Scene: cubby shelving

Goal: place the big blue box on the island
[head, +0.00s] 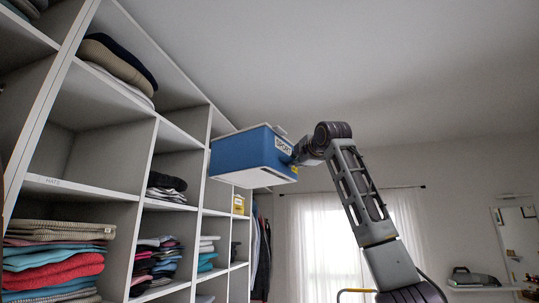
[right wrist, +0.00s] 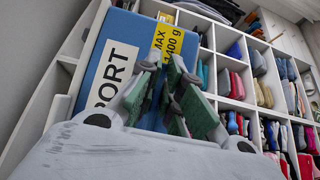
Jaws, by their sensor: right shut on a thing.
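The big blue box (head: 240,155) has a white lid and a "SPORT" label. It is held up beside the shelving, and I cannot tell if it touches it. My right gripper (head: 294,155) is at the box's labelled end and is shut on it. In the right wrist view the green-padded fingers of my right gripper (right wrist: 164,88) close at the blue end of the box (right wrist: 118,38), between the white label and a yellow "MAX 1400 g" sticker. My left gripper is not in view. No island shows in these frames.
White cubby shelving (head: 135,198) fills the left side, with folded clothes (head: 50,260) in several compartments. A smaller yellow-labelled box (head: 239,204) sits in a farther cubby. A curtained window (head: 310,245) and a wall shelf (head: 480,288) are at the back.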

